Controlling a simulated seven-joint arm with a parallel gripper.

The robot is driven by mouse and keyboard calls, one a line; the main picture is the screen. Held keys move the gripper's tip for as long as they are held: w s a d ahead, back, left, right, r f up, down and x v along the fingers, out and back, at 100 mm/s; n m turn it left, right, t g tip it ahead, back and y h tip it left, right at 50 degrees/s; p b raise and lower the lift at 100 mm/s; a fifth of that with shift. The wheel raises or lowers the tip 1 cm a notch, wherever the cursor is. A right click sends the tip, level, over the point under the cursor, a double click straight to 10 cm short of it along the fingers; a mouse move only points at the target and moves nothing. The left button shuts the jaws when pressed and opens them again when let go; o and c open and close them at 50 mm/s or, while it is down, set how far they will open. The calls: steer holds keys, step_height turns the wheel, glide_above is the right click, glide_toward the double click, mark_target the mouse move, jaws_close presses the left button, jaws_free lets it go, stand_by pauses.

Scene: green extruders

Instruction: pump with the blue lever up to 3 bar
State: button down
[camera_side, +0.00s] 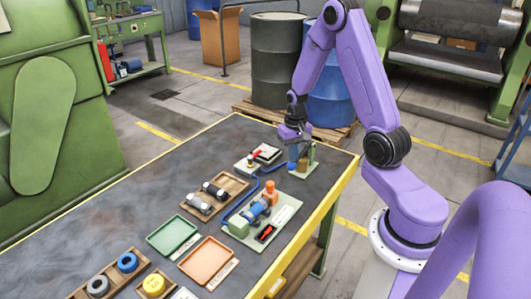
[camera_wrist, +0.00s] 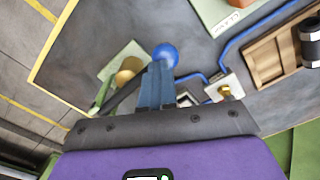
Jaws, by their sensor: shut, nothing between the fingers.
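The blue lever's round knob (camera_wrist: 165,54) shows in the wrist view at the tips of my gripper (camera_wrist: 157,68). A dark rod runs from it down to the left, to the pump (camera_wrist: 128,70) with a brass-coloured body on a pale green plate. My gripper's blue-grey fingers are shut together with nothing between them. The fingertips overlap the knob in this view; I cannot tell whether they touch it. In the side view my gripper (camera_side: 297,142) is at the pump (camera_side: 304,160) on the table's far right corner and partly hides it. I cannot read a pressure value.
A valve block with a red handle (camera_side: 256,154) stands left of the pump. A blue hose (camera_side: 240,200) runs to a plate with a blue cylinder (camera_side: 257,210). Green (camera_side: 174,235) and orange (camera_side: 207,261) trays lie nearer.

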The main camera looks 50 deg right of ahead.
steer(key=shift+r, duration=2.6)
stand_by(0.3)
steer(key=shift+r, duration=2.5)
steer(key=shift+a, duration=0.1)
